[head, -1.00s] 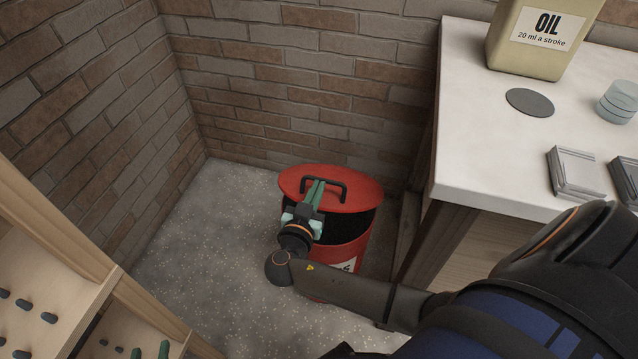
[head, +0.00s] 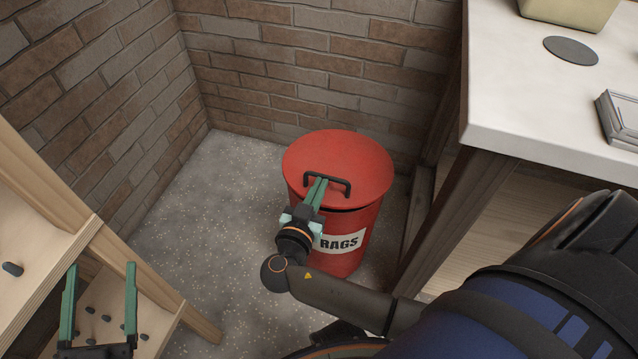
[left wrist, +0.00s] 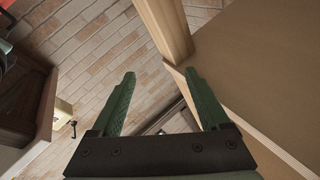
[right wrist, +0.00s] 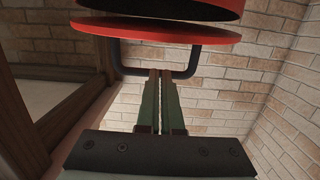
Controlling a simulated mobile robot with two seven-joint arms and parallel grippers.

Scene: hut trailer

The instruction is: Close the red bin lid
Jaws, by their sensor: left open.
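The red bin (head: 358,254) with a RAGS label stands on the floor by the brick corner. Its red lid (head: 360,165) lies over the top, nearly level, with a thin dark gap at the front. The lid has a black handle (head: 341,183). My right gripper (head: 321,182) is shut, its fingertips at the handle bar and overlapping it. In the right wrist view, the lid (right wrist: 150,31) shows a gap to the bin (right wrist: 175,8), and the fingers are together at the handle (right wrist: 190,64). My left gripper (head: 101,268) is open and empty at lower left.
A white-topped workbench (head: 510,100) stands right of the bin, with a dark disc (head: 571,50) and an oil container (head: 570,10). A wooden rack with pegs (head: 110,270) is at the left. Speckled floor (head: 220,220) is clear between rack and bin.

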